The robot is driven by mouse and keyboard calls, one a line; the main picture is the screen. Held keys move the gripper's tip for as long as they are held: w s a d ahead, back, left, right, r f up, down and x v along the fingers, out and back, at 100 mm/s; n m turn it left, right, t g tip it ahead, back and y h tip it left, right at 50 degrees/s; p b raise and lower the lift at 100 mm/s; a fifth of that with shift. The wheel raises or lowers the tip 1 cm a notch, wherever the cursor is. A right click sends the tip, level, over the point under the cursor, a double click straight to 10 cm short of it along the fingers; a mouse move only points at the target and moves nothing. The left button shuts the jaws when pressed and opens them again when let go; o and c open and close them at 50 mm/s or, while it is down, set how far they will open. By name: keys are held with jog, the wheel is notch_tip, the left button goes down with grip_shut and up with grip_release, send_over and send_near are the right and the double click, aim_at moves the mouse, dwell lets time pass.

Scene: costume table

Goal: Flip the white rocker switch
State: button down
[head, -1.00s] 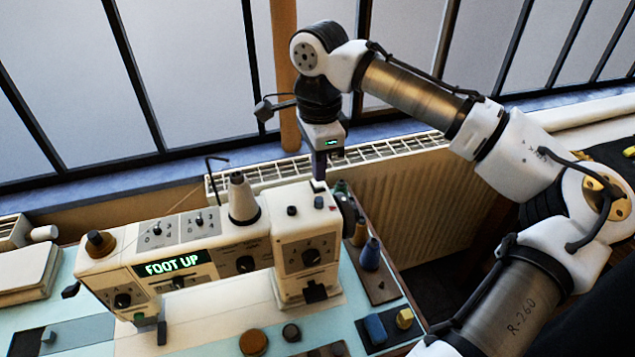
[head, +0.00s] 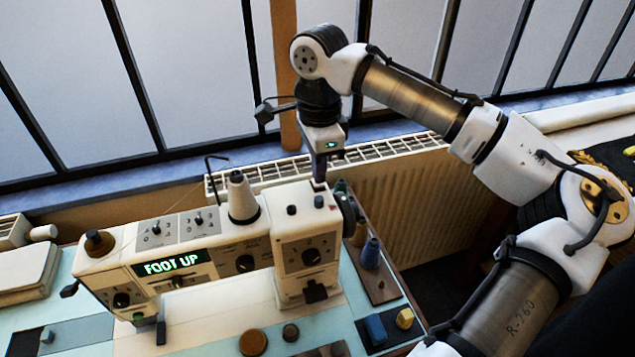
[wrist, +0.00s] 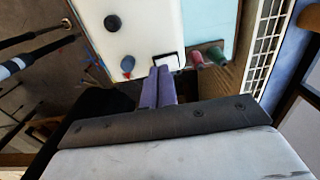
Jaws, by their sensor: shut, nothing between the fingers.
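The sewing machine (head: 205,250) is cream with a lit "FOOT UP" display. In the wrist view a small white rocker switch (wrist: 169,62) in a black frame sits at the edge of the machine's white top. My gripper (head: 319,182) is above the right end of the machine top in the head view. Its purple fingers (wrist: 159,70) are shut together and empty, with their tips right at the switch and covering part of it. I cannot tell whether they touch it. The switch is not clearly visible in the head view, and which way it is tipped is unclear.
A thread cone (head: 241,200) and a bent thread guide (head: 214,165) stand on the machine. A black handwheel (head: 347,215) and thread spools (head: 370,253) are at its right. A radiator (head: 410,205) and window are behind.

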jog(key=shift+f+b, duration=0.3)
jog(key=shift+f, duration=0.35)
notch_tip(320, 180, up, 7)
jog(key=p, duration=0.6)
jog(key=shift+r+p, duration=0.1)
jog(key=shift+p, duration=0.25)
dwell(0.6)
